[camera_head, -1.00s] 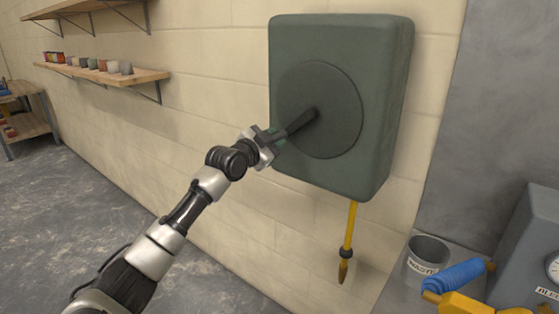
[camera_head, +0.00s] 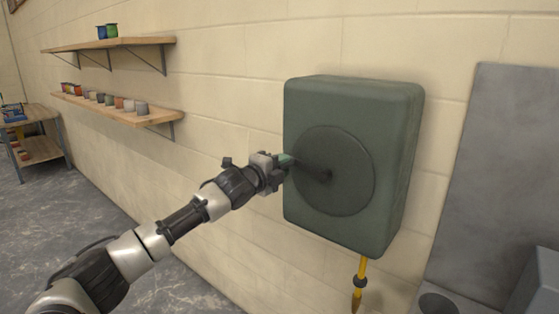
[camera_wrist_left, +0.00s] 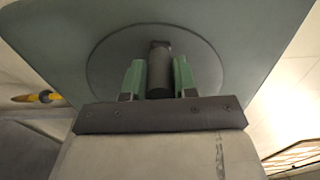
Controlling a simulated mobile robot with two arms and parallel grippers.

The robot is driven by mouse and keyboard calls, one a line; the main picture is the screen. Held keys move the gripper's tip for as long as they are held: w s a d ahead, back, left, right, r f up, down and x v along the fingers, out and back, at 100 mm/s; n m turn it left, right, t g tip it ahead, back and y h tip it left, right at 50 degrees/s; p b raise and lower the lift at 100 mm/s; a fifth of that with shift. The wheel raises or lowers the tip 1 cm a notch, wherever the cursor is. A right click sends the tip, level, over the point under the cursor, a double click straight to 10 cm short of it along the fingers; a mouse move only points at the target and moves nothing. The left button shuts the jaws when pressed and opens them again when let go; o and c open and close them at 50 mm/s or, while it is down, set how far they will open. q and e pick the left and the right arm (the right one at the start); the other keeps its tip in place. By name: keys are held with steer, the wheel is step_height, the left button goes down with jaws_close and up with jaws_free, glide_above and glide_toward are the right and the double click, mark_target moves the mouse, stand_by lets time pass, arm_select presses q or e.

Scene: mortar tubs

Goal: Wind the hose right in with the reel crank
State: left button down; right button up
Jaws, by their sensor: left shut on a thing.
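The green hose reel box (camera_head: 392,160) is fixed to the wall, with a dark round disc (camera_head: 350,190) on its front. The dark crank (camera_head: 315,172) runs from the disc's middle to the left. My left gripper (camera_head: 284,163) is at the crank's outer end, left of the disc. In the left wrist view the gripper's green fingers (camera_wrist_left: 159,80) are on either side of the dark crank handle (camera_wrist_left: 160,60), shut on it. A short piece of yellow hose (camera_head: 362,266) with a dark collar and nozzle hangs below the box. My right gripper is not in view.
Two wooden shelves (camera_head: 120,106) with small pots are on the wall at the left. A workbench (camera_head: 40,135) stands at the far left. A grey panel (camera_head: 495,170) and a grey cylinder top (camera_head: 438,303) are at the right.

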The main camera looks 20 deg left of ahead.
arm_select(q)
steer(key=r+m+p, duration=0.1)
steer(key=r+p, duration=0.1)
steer(key=d+r+m+p, duration=0.1)
steer(key=r+m+p, duration=0.1)
steer(key=shift+s+m, duration=0.2)
steer(key=shift+m, duration=0.1)
steer(key=shift+s+d+r+m+p, duration=0.15)
steer(key=shift+d+r+m+p, duration=0.2)
steer(key=shift+m+p, duration=0.35)
steer(key=shift+s+d+r+m+p, duration=0.1)
steer(key=shift+d+r+m+p, duration=0.25)
steer(key=shift+m+p, duration=0.35)
steer(key=shift+f, duration=0.1)
steer(key=c, duration=0.9)
jaws_free()
steer(key=shift+d, duration=0.15)
steer(key=shift+f, duration=0.1)
